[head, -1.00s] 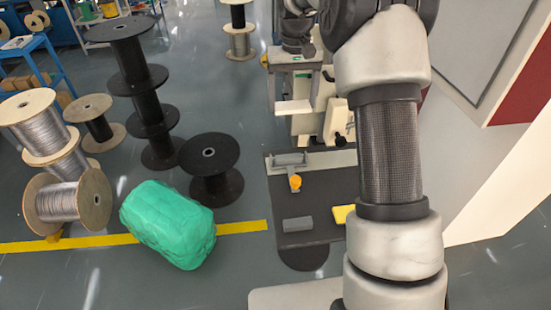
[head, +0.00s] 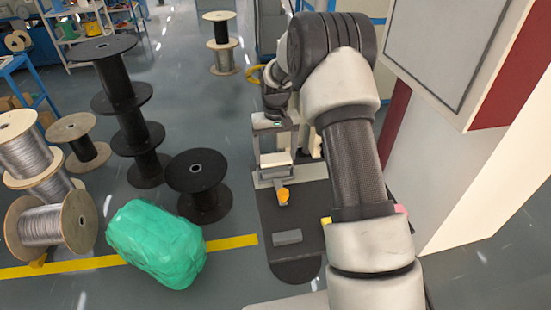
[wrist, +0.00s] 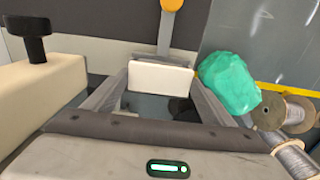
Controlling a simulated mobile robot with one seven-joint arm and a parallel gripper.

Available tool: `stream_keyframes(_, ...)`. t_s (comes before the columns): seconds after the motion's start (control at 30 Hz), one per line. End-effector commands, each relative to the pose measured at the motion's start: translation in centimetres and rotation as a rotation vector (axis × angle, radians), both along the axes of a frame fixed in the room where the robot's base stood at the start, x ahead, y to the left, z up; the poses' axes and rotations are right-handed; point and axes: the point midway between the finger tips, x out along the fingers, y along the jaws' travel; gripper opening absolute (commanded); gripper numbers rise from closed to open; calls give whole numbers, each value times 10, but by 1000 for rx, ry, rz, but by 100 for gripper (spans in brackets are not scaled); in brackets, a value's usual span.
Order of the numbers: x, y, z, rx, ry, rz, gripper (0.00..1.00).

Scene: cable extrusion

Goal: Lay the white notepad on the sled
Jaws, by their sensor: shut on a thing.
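The white notepad (wrist: 160,77) is a small pale slab between the two fingers of my gripper (wrist: 158,92) in the wrist view. My gripper is shut on it. In the head view the notepad (head: 275,158) appears just beyond a grey bracket (head: 292,173) with an orange knob (head: 283,195). This bracket stands on a dark grey plate, and may be the sled, but I cannot be sure. In the wrist view the grey lever with its orange knob (wrist: 172,5) lies beyond the notepad. I cannot tell whether the notepad touches anything below.
A grey block (head: 287,237) lies on the dark plate (head: 310,205). A cream block with a black knob (wrist: 39,25) is left of my gripper. A green bundle (head: 157,243), a black spool (head: 197,185) and wire spools (head: 55,225) stand left. A white-and-red cabinet (head: 480,150) stands right.

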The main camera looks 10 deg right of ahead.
Motion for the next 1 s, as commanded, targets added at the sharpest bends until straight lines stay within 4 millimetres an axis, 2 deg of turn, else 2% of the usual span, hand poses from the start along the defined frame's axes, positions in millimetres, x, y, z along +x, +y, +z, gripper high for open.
stream_keyframes(0.1, -1, 0, -19, 0, 2, 0, 56)
stream_keyframes(0.17, 0, 0, -23, 0, 0, 0, 56)
stream_keyframes(0.9, 0, 0, -35, 0, 0, 0, 56)
stream_keyframes(0.93, 0, 0, -36, 0, 0, 0, 82)
stream_keyframes(1.0, 0, 0, -36, 0, 1, 0, 94)
